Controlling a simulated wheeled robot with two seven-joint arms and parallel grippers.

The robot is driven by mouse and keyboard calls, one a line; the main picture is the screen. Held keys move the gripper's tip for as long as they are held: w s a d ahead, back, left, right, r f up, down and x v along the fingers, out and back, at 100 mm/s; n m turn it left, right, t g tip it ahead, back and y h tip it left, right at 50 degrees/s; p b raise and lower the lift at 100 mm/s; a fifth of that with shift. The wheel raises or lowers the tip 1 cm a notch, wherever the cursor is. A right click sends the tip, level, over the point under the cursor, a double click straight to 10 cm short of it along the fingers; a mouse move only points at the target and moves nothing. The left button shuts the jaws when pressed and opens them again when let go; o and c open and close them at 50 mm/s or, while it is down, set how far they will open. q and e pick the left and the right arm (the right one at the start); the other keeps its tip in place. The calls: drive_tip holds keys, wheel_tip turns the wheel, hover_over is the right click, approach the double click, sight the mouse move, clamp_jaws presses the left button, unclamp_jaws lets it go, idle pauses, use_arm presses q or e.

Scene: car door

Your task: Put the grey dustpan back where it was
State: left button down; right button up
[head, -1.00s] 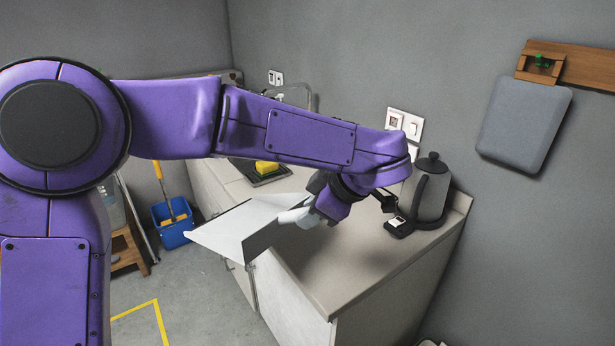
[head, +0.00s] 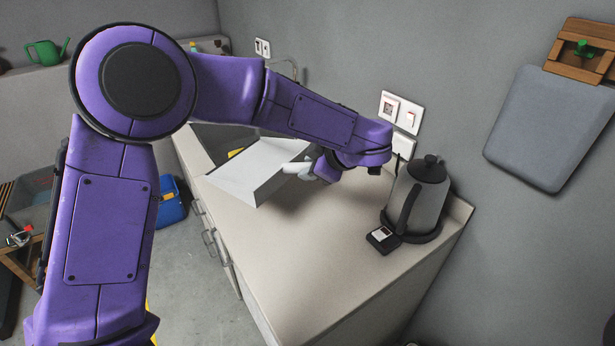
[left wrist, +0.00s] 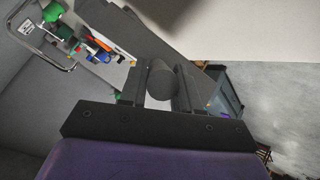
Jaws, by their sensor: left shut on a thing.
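The light grey dustpan (head: 252,168) is in the head view, over the far left part of the counter (head: 290,240). Its flat pan points left. I cannot tell whether it touches the counter. My left gripper (head: 312,168) is at its right end, shut on its handle (head: 296,168). In the left wrist view, the two fingers (left wrist: 160,88) are closed around a dark rounded handle end (left wrist: 163,80). My right gripper is not in view.
A grey kettle (head: 416,193) stands on the counter to the right, beside a small black device (head: 382,239). Wall sockets (head: 401,109) are behind. A grey board (head: 545,125) hangs on the right wall. A blue bucket (head: 171,207) is on the floor. The near counter is clear.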

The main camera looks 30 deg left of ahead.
use_arm(q)
drive_tip(key=w+a+f+p, duration=0.1)
drive_tip(key=w+a+f, duration=0.1)
drive_tip(key=w+f, duration=0.5)
wheel_tip(320, 180, down, 4)
drive_tip(key=shift+a+r+p, duration=0.25)
drive_tip(key=shift+a+p, duration=0.15)
drive_tip(key=c, duration=0.8)
unclamp_jaws()
drive_tip(key=shift+w+f, duration=0.1)
drive_tip(key=shift+w, duration=0.05)
drive_tip(key=b+v, duration=0.2)
drive_tip(key=v, duration=1)
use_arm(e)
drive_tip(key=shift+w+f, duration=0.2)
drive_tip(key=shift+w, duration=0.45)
